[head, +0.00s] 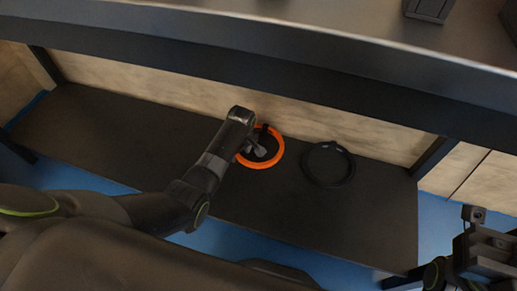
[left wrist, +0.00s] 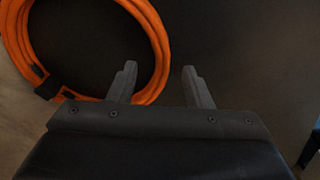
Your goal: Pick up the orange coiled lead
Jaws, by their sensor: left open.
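The orange coiled lead (head: 281,149) lies flat on the dark lower shelf (head: 105,135). It also shows in the left wrist view (left wrist: 158,38), at the upper left, with a black tie on its left side. My left gripper (head: 257,149) reaches in over the coil and is open. In the left wrist view its two fingers (left wrist: 159,72) are apart. The left finger overlaps the coil's right rim, and the right finger is outside the ring. Whether they touch the lead cannot be told. My right gripper (head: 485,255) is at the lower right, away from the lead; its jaws are unclear.
A black coiled lead (head: 307,165) lies on the shelf just right of the orange one. The upper tabletop's dark front edge (head: 250,75) runs above the shelf. A table leg (head: 434,156) stands at the right. The shelf's left part is clear.

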